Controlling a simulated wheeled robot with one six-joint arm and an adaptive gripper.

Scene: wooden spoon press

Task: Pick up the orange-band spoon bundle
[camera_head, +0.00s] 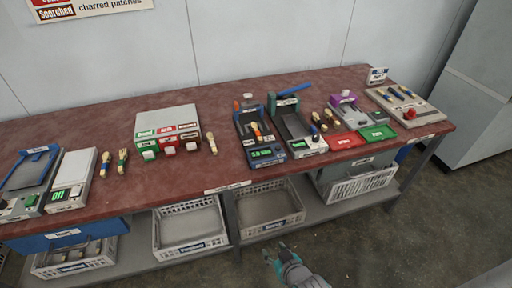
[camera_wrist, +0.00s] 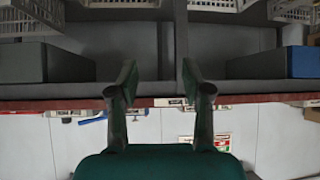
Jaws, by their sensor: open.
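A small bundle with an orange band (camera_head: 257,130) appears to rest in the dark press-like device (camera_head: 262,153) with a green display, mid-table; it is too small to be sure. Other pale spoon bundles lie on the table: two at left, one with a dark green band (camera_head: 122,160), one by the white box (camera_head: 211,143), and some near the right device. My gripper (camera_head: 275,249) is low in front of the table, below its top and apart from every bundle. In the wrist view its fingers (camera_wrist: 158,76) are spread with nothing between them.
The red-brown table (camera_head: 185,93) has a front edge between my gripper and the bundles. White crates (camera_head: 190,228) stand on the lower shelf. A white box with coloured labels (camera_head: 167,122), red and green trays (camera_head: 378,132) and a control panel (camera_head: 405,104) occupy the top.

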